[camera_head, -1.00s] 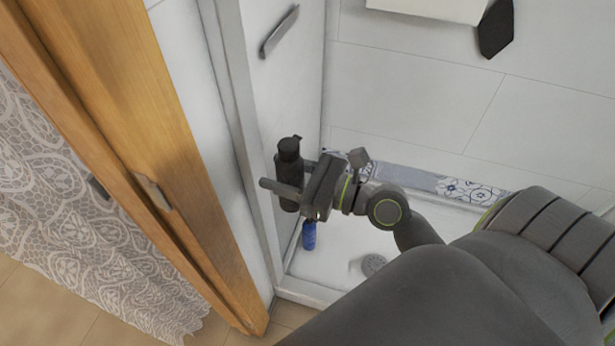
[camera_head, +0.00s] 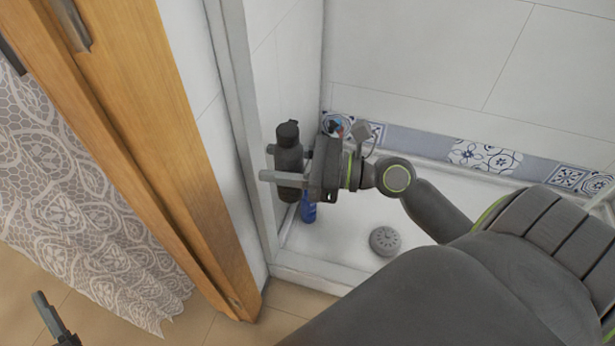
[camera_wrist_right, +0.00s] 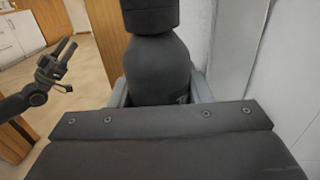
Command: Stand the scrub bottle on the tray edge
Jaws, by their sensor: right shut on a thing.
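The dark bottle, which I take for the scrub bottle (camera_head: 288,160), is upright in the jaws of my right gripper (camera_head: 272,164). It also shows close up in the right wrist view (camera_wrist_right: 157,65), its lower part hidden by the gripper. It is by the left wall of the shower; I cannot tell whether its base touches anything. The white shower tray (camera_head: 345,215) lies below, with a raised edge (camera_head: 310,277) at the front. My left gripper (camera_wrist_right: 72,46) looks open and empty in the right wrist view; only part shows at the head view's lower left.
A blue bottle (camera_head: 308,209) stands on the tray just beyond my right gripper. A round grey drain cover (camera_head: 385,241) lies to its right. A patterned tile strip (camera_head: 420,141) runs along the back. A wooden door frame (camera_head: 165,150) and patterned curtain (camera_head: 75,200) are at left.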

